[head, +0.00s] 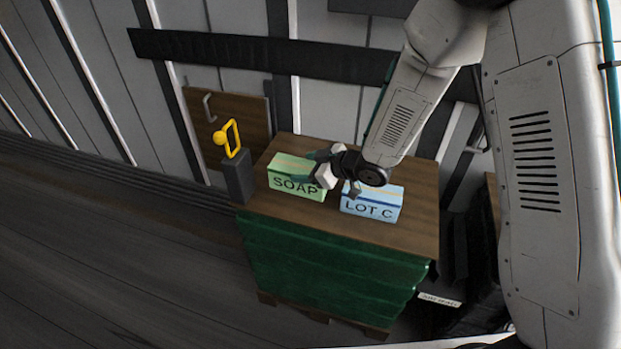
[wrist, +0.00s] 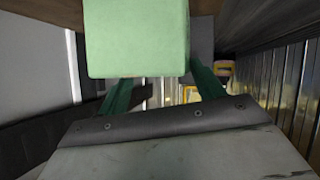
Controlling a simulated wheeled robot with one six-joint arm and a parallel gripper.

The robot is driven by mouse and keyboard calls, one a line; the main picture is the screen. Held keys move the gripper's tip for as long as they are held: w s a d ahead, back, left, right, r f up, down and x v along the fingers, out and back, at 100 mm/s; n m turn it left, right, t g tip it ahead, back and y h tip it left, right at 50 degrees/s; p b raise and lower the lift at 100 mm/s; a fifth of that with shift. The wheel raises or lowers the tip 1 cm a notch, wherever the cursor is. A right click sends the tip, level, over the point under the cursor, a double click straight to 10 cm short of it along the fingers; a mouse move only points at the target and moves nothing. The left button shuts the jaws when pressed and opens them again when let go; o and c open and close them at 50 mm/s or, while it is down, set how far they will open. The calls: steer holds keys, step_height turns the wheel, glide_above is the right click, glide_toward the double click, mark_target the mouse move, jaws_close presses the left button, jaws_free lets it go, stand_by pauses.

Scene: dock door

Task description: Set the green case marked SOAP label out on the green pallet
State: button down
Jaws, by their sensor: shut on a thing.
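The green case with the SOAP label (head: 296,184) is at the left part of a brown wooden top, its label facing the head camera. My gripper (head: 318,167) reaches it from the right and is shut on it. In the wrist view the pale green case (wrist: 137,40) fills the upper middle, with my teal fingers (wrist: 163,88) at its sides. The case looks level; whether it touches the top is hard to tell. Below the brown top is a green ribbed stack (head: 330,270) on wooden runners; I see no separate green pallet.
A blue and white LOT C case (head: 371,203) stands just right of the SOAP case, under my wrist. A dark grey post (head: 238,177) with a yellow handle (head: 231,138) stands at the left corner. A wall is close behind. Open floor (head: 120,260) lies at left.

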steer(key=shift+f, duration=2.25)
steer(key=shift+c, duration=1.1)
jaws_free()
steer(key=shift+s+d, duration=0.1)
steer(key=v, duration=1.2)
